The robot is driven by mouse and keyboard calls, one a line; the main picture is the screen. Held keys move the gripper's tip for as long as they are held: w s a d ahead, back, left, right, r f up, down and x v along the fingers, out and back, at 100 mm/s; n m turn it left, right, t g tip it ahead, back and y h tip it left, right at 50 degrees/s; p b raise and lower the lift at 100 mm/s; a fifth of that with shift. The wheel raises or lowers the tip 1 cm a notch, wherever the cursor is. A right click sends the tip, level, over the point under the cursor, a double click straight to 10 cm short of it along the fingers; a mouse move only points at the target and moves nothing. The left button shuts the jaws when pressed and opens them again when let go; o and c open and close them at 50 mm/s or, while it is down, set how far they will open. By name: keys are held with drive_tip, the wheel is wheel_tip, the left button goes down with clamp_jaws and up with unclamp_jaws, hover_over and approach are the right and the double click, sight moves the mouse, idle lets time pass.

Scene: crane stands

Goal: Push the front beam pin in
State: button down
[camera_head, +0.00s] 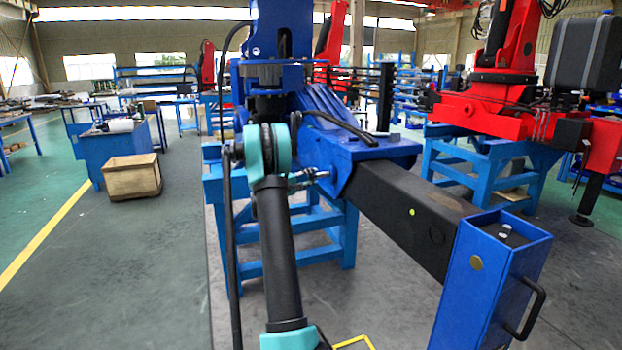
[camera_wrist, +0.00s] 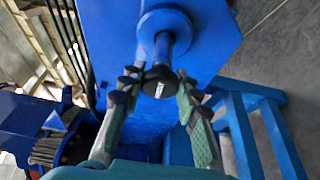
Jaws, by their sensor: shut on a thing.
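The front beam pin (camera_wrist: 163,48) sticks out of a round blue collar on the blue beam housing (camera_wrist: 110,35) in the wrist view. It ends in a dark round knob (camera_wrist: 160,82). My gripper (camera_wrist: 157,85) has its two fingers on either side of the knob and is shut on it. In the head view my gripper (camera_head: 305,178) is at the left side of the blue housing (camera_head: 345,160), where the pin is too small to make out clearly. How deep the pin sits inside the housing is hidden.
A black beam (camera_head: 410,215) runs from the housing to a blue upright leg box (camera_head: 490,280) at the right. A blue stand (camera_head: 345,235) is below the housing. A wooden crate (camera_head: 131,178) sits on the floor at left.

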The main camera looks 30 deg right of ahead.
drive_tip(key=shift+s+d, duration=0.25)
drive_tip(key=shift+d, duration=0.9)
drive_tip(key=shift+s+d, duration=0.25)
drive_tip(key=shift+d, duration=0.9)
drive_tip(key=c, duration=1.1)
unclamp_jaws()
drive_tip(key=shift+d, duration=0.15)
drive_tip(key=s+a, duration=0.2)
drive_tip(key=a, duration=1)
